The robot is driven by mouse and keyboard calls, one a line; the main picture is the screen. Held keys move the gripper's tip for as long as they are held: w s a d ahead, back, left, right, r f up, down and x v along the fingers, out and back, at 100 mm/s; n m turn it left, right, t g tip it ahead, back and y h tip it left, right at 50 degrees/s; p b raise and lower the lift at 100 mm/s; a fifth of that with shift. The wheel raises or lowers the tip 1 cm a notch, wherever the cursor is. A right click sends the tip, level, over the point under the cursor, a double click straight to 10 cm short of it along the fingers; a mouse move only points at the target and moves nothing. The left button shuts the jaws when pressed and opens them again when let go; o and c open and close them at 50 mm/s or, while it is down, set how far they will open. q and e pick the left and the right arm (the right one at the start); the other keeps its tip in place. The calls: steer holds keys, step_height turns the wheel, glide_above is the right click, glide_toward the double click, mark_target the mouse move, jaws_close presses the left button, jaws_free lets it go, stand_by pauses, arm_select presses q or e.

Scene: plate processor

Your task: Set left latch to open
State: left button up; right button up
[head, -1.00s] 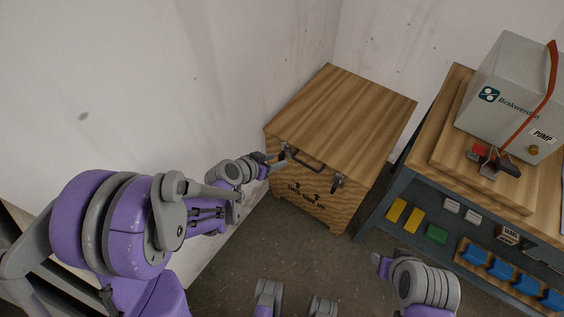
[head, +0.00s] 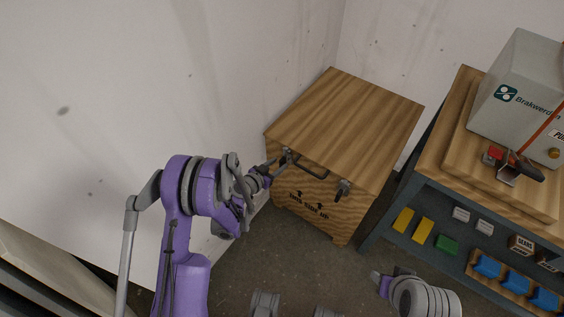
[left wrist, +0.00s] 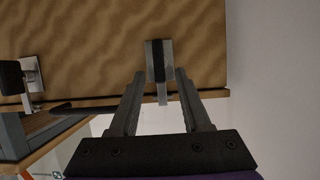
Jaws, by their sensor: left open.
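A wooden crate (head: 345,115) stands against the wall corner. The left latch (head: 287,156) is a small metal piece at the left of its front top edge. It also shows in the left wrist view (left wrist: 159,60), as a plate with a dark block and a narrow tab. My left gripper (head: 272,170) is open at this latch. In the left wrist view my left gripper (left wrist: 158,85) has one finger on each side of the tab, not closed on it. A second latch (head: 343,189) sits to the right. My right gripper (head: 378,279) is low right, its jaws unclear.
A dark handle bar (head: 308,169) lies between the latches. A shelf bench (head: 440,185) stands close at the right, bearing a grey pump box (head: 520,95) and coloured blocks. The white wall is close on the left. Open floor lies in front of the crate.

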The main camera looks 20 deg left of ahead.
mark_target(280, 163)
arm_select(q)
steer(key=shift+x, duration=1.7)
jaws_close()
